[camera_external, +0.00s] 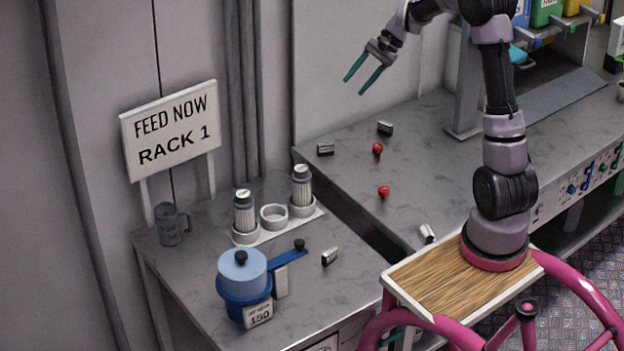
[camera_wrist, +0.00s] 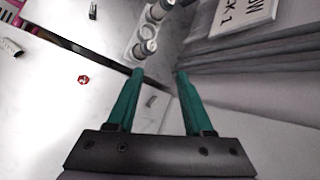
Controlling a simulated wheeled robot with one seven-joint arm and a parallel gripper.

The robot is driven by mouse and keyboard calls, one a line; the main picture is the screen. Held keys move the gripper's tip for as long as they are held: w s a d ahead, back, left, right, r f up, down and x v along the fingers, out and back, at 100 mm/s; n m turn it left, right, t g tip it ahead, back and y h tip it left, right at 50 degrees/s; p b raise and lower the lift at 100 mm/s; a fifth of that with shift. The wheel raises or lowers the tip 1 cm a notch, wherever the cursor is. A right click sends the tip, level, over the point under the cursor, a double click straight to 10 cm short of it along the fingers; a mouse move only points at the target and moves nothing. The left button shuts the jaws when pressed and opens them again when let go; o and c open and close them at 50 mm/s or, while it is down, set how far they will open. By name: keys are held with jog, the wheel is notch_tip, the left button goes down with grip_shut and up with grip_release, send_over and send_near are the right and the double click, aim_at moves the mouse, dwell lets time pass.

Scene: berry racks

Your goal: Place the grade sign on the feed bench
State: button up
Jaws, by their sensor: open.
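No piece is clearly readable as the grade sign; several small black-and-white blocks lie about. On the right bench are a block near its left edge (camera_external: 325,149), another behind it (camera_external: 385,128) and a pale one near the front (camera_external: 427,233). One more block (camera_external: 330,256) lies on the left bench (camera_external: 205,320), which stands under the "FEED NOW RACK 1" board (camera_external: 172,128) and seems to be the feed bench. My gripper (camera_external: 356,86) is open and empty, high above the right bench's back left. In the wrist view a small block (camera_wrist: 151,101) shows between my fingers, below them.
Two red berries (camera_external: 377,149) (camera_external: 384,191) lie on the right bench (camera_external: 450,140). A dark gap separates the benches. The left bench holds a blue pot (camera_external: 243,275) with a "150" tag (camera_external: 258,314), a white holder with two ribbed bottles (camera_external: 244,213) (camera_external: 302,186), and a grey jug (camera_external: 172,224).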

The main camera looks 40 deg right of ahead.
jog(key=s+a+r+n+t+h, duration=0.1)
jog(key=s+r+n, duration=0.3)
jog(key=s, duration=1)
jog(key=s+a+r+n+t+h, duration=0.1)
jog(key=s+r+n+t+h, duration=0.2)
jog(key=s+r, duration=0.4)
jog(key=s+n+h, duration=0.1)
jog(key=s+n, duration=0.1)
jog(key=s, duration=0.5)
jog(key=shift+s+t, duration=0.15)
jog(key=shift+t, duration=0.25)
